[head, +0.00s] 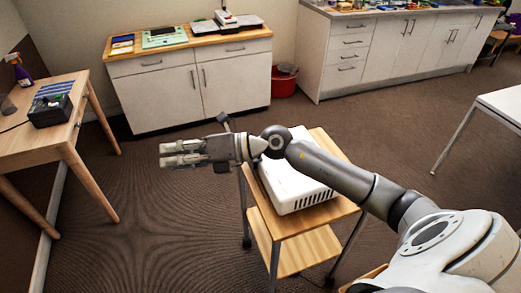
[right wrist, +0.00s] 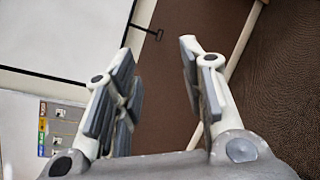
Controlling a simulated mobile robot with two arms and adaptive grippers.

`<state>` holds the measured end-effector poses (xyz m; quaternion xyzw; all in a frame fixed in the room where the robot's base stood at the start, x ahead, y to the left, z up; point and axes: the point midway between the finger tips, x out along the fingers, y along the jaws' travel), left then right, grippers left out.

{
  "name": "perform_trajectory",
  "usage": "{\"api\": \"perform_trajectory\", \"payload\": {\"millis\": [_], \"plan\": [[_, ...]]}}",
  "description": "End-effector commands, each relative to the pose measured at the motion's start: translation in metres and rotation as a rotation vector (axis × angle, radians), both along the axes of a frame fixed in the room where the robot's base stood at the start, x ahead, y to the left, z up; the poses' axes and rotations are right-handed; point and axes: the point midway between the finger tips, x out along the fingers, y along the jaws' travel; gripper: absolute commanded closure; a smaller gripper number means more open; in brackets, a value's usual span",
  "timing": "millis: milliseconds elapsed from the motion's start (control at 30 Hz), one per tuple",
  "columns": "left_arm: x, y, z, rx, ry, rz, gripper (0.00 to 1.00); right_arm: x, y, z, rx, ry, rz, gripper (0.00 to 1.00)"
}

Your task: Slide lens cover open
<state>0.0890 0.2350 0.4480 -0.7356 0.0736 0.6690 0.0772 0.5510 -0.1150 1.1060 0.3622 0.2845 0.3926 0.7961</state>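A white boxy device with a slotted vent (head: 290,185), which looks like a projector, sits on a small wooden cart. My right forearm and wrist cross above it and hide part of it. I cannot make out a lens or lens cover in either view. My right gripper (head: 168,155) is left of the device, pointing left, clear of it. In the right wrist view my right gripper (right wrist: 157,50) has its fingers apart with nothing between them. My left gripper is not in view.
The wooden cart (head: 322,242) stands in front of me. A wooden table (head: 30,130) with a black box (head: 50,110) is at left. A white cabinet (head: 190,85) stands behind, with a red bucket (head: 284,82) beside it. Brown floor is free between them.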

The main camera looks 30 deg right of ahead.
Motion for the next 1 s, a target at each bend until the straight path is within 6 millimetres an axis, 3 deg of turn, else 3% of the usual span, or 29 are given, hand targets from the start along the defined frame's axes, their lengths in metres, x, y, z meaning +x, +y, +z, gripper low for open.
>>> {"api": "perform_trajectory", "payload": {"millis": [100, 200, 300, 400, 500, 667, 1000], "plan": [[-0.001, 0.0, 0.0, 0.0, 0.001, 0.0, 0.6, 0.014, -0.052, -0.038, -0.374, 0.032, 0.033, 0.62], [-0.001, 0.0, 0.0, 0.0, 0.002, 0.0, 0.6, 0.022, -0.114, -0.06, -0.654, 0.105, 0.015, 0.62], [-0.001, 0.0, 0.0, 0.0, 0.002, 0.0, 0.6, 0.024, -0.177, -0.068, -0.872, 0.191, -0.031, 0.62], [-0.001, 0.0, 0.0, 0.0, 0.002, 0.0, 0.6, 0.022, -0.225, -0.067, -1.018, 0.269, -0.079, 0.62], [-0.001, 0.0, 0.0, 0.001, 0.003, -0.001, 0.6, 0.018, -0.255, -0.064, -1.099, 0.323, -0.115, 0.62], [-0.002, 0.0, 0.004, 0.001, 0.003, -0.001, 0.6, 0.018, -0.268, -0.07, -1.137, 0.354, -0.131, 0.62], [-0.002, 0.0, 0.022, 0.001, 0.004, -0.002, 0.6, 0.041, -0.263, -0.126, -1.133, 0.355, -0.127, 0.62]]}}
